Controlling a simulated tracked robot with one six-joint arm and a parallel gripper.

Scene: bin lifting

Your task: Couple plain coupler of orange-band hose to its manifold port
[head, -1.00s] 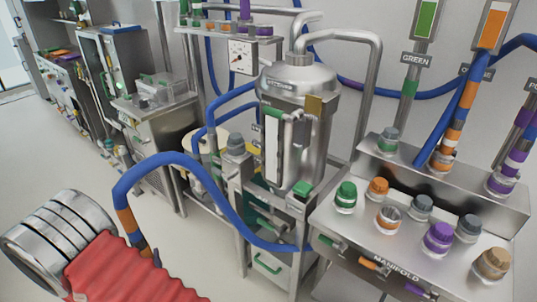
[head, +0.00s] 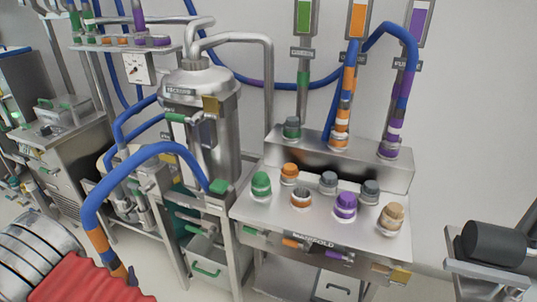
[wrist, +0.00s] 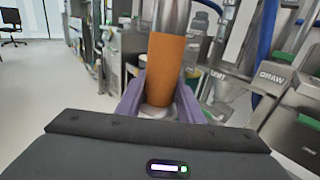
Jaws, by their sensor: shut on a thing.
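My gripper (wrist: 160,103) is shut on the hose end at its orange band (wrist: 166,66), with a purple finger on each side. A pale rounded end shows between the fingers; its coupler face is hidden. In the head view the blue hose (head: 145,158) arches from behind my red sleeve to the vessel stand, with an orange band (head: 97,240) near its held end. The manifold (head: 318,243) stands right of centre, apart from the held end. Its deck has an open-looking port with an orange-brown ring (head: 301,197) and an orange-capped port (head: 289,174). I cannot tell which matches.
Green (head: 261,184), purple (head: 345,206), tan (head: 393,217) and grey caps crowd the deck. Banded hoses rise behind under orange (head: 357,19) and purple signs. A steel vessel (head: 199,120) stands left of the manifold. A black cylinder on a stand (head: 492,243) is at right.

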